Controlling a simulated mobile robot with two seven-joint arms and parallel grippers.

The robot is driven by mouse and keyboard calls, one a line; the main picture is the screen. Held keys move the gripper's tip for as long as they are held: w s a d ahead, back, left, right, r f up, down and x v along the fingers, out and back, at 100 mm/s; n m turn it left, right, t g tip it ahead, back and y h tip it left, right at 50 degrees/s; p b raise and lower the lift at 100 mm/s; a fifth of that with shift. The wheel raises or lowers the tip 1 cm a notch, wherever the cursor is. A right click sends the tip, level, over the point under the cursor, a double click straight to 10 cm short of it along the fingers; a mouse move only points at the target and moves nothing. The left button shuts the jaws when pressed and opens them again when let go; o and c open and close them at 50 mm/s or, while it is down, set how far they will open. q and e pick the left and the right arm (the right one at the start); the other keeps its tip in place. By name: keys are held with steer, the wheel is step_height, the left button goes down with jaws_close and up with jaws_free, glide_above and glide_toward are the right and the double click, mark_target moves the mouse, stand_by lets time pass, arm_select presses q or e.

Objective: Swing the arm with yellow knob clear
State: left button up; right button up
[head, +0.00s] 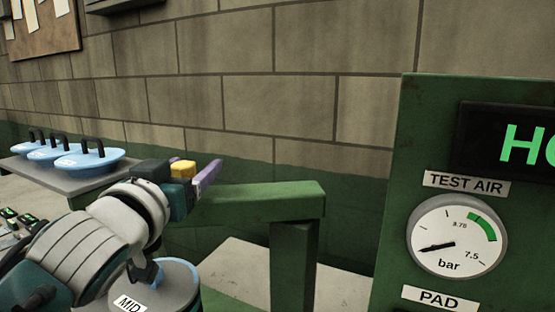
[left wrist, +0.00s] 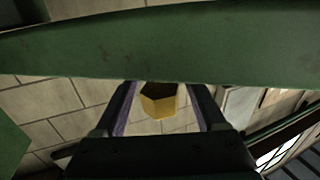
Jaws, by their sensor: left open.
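The green swing arm (head: 265,194) reaches left from an upright post in the head view. It also crosses the top of the left wrist view (left wrist: 160,45) as a broad green bar. The yellow knob (head: 183,168) shows at the fingers of my left gripper (head: 196,172) in the head view. In the left wrist view the yellow knob (left wrist: 158,106) appears between the two spread purple-lined fingers (left wrist: 163,90), with a visible gap on each side. My left gripper is open. The gripper hides the near end of the swing arm. My right gripper is not in view.
A grey cylinder labelled MID (head: 178,285) stands below my left wrist. Blue lids with black handles (head: 88,157) sit on a shelf at left. A green panel (head: 388,215) with a pressure gauge (head: 457,236) stands at right. A block wall closes the back.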

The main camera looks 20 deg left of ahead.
arm_select(q)
steer(key=shift+w, duration=0.25)
steer(key=shift+a, duration=0.1)
jaws_close()
stand_by(0.4)
stand_by(0.9)
